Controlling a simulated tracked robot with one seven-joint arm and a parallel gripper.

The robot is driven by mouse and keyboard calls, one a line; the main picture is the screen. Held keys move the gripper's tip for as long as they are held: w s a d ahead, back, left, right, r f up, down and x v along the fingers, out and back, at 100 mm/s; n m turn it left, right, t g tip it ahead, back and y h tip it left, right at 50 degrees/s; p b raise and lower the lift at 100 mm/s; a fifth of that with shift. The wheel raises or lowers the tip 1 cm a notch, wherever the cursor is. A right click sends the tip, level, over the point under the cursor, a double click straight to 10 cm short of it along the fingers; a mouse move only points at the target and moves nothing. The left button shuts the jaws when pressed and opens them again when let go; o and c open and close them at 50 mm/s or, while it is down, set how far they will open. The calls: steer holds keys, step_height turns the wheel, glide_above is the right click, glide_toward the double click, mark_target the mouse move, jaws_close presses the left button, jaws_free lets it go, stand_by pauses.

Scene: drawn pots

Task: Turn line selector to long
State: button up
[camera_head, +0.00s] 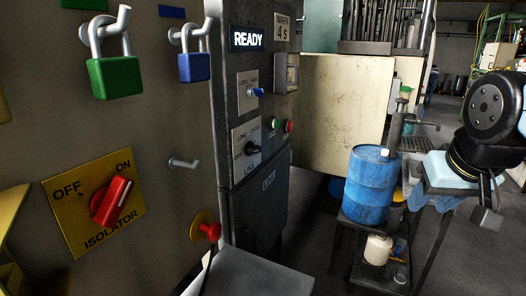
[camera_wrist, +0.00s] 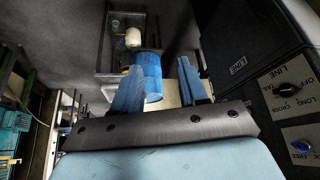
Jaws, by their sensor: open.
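The line selector is a black knob (camera_head: 251,148) on a pale plate with small lettering, on the dark panel under the READY display. Its pointer direction is too small to read surely. In the wrist view the knob (camera_wrist: 288,89) is at the right edge, with LONG, CROSS and OFF LINE lettering around it. My gripper (camera_wrist: 160,66) has two blue fingers, spread apart with nothing held between them. It is to the left of the selector in the wrist view and apart from it. In the head view my arm is at the far right, well away from the panel.
A blue switch (camera_head: 255,91) sits above the selector, with green and red buttons (camera_head: 288,125) beside it. Nearer left are green (camera_head: 114,77) and blue padlocks (camera_head: 194,67), a red isolator (camera_head: 111,201) and a red mushroom button (camera_head: 211,231). A blue drum (camera_head: 370,187) stands on a stand.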

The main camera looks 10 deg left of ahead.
mark_target(258, 151)
steer(key=shift+o, duration=0.3)
steer(key=shift+a, duration=0.1)
steer(key=w+a+f+g+y, duration=0.1)
steer(key=w+a+g+y, duration=0.15)
steer(key=a, duration=0.35)
steer(key=w+a+f+m+g+y, duration=0.1)
steer(key=w+a+f+y, duration=0.15)
steer(key=a+y, duration=0.2)
steer(key=w+a+f+g+y, duration=0.1)
steer(key=w+a+g+y, duration=0.15)
steer(key=a, duration=0.35)
steer(key=w+a+f+m+t+y, duration=0.1)
steer(key=w+a+m+t+y, duration=0.2)
steer(key=w, duration=0.6)
steer(key=w+a+m+t+y, duration=0.25)
steer(key=w+y, duration=0.25)
steer(key=w, duration=0.3)
steer(key=shift+t+h, duration=0.25)
steer(key=shift+t, duration=0.1)
steer(key=x, duration=1.2)
steer(key=shift+w+a, duration=0.25)
steer(key=shift+w, duration=0.15)
steer(key=shift+c, duration=0.3)
